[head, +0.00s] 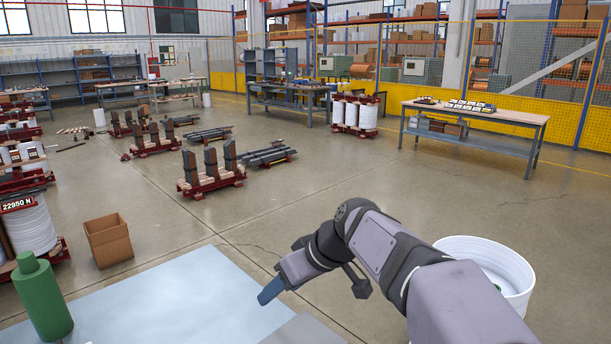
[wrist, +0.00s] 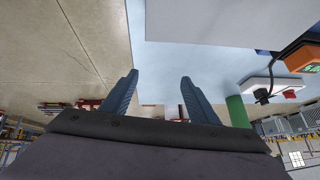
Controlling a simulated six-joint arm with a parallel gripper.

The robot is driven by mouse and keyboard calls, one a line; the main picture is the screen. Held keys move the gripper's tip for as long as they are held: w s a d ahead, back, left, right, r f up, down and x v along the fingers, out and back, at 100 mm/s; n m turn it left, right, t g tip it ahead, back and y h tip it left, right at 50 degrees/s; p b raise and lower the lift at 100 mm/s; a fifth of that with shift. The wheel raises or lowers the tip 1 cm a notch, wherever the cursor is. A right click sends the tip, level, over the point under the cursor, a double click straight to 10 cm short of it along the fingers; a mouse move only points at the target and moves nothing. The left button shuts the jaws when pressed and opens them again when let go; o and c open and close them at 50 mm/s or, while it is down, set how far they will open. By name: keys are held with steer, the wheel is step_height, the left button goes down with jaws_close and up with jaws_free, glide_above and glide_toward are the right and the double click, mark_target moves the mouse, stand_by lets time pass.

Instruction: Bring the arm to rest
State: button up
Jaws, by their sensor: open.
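My gripper (wrist: 159,92) shows in the wrist view with its two blue-grey fingers apart and nothing between them. In the head view my gripper (head: 270,290) is held above the right part of the pale blue table (head: 150,308), clear of any object. A green cylinder with a narrower top (head: 43,300) stands upright at the left of the table, well apart from my gripper. A green cylinder also shows at the right in the wrist view (wrist: 237,112).
A white bucket (head: 490,262) stands at the right, partly behind my arm, with something green inside. The wrist view shows a white device with a red part (wrist: 272,88) and an orange-green item (wrist: 303,58). An open cardboard box (head: 108,240) is on the floor. The middle of the table is clear.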

steer(key=w+d+f+m+t+h+b, duration=0.15)
steer(key=d+f+m, duration=0.3)
steer(key=d, duration=0.55)
steer(key=w+d+f+m+t+h+b, duration=0.1)
steer(key=w+d+f+m+t+h, duration=0.15)
steer(key=d+m, duration=0.6)
steer(key=s+d+f+m+h, duration=0.1)
steer(key=s+d+f, duration=0.2)
steer(key=d, duration=0.3)
steer(key=s+d+f+m+h, duration=0.1)
steer(key=s+d+f+m, duration=0.1)
steer(key=d, duration=0.4)
steer(key=s+a+f+n+g+p, duration=0.3)
steer(key=s+a+f+n+g, duration=0.15)
steer(key=s, duration=0.65)
steer(key=s+a+f+n+g+p, duration=0.35)
steer(key=s+a, duration=0.25)
steer(key=s, duration=0.6)
step_height(320, 180, up, 13)
steer(key=p, duration=1.2)
steer(key=shift+s, duration=0.2)
steer(key=shift+a, duration=0.1)
